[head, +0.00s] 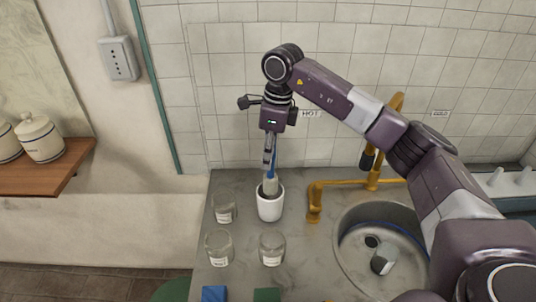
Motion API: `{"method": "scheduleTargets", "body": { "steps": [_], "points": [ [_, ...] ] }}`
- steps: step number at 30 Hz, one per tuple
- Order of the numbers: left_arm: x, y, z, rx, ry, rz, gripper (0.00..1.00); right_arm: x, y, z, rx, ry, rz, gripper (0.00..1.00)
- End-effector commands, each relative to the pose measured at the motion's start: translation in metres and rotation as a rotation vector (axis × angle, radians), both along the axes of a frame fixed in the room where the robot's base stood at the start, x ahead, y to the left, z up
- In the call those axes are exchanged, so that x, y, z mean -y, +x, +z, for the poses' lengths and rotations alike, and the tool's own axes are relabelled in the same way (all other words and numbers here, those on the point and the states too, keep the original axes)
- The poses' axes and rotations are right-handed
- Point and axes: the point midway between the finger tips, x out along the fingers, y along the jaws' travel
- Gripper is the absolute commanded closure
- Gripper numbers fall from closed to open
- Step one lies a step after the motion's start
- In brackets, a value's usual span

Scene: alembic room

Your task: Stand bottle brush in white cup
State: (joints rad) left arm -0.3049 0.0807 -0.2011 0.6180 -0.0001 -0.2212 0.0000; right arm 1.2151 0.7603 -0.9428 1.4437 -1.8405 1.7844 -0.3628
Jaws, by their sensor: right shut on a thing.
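The white cup (270,208) stands upright on the grey counter, left of the sink. The bottle brush (271,180) is roughly upright, with a blue handle and a pale head at the cup's mouth. Its lower end is hidden by the cup's rim, so I cannot tell how deep it sits. My right gripper (269,155) points down above the cup, shut on the brush's handle. My left gripper is not in view.
Several labelled glass jars, one of them (219,248) at the front left, stand close to the cup. A brass tap (318,197) and a round sink (350,222) lie to the right. Blue (214,293) and green (267,294) items sit at the front edge.

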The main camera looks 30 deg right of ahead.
Motion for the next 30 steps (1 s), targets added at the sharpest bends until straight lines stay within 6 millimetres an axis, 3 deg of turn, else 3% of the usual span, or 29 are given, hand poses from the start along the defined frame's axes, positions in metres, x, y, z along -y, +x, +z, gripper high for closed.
{"method": "scheduleTargets", "body": {
  "steps": [18,30],
  "points": [
    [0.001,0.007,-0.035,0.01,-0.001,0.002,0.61,0.0,0.0,-0.05,-0.001,-0.001,0.0,1.0],
    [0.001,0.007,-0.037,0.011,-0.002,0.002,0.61,0.0,0.0,-0.055,-0.001,-0.001,0.0,1.0]
  ]
}}
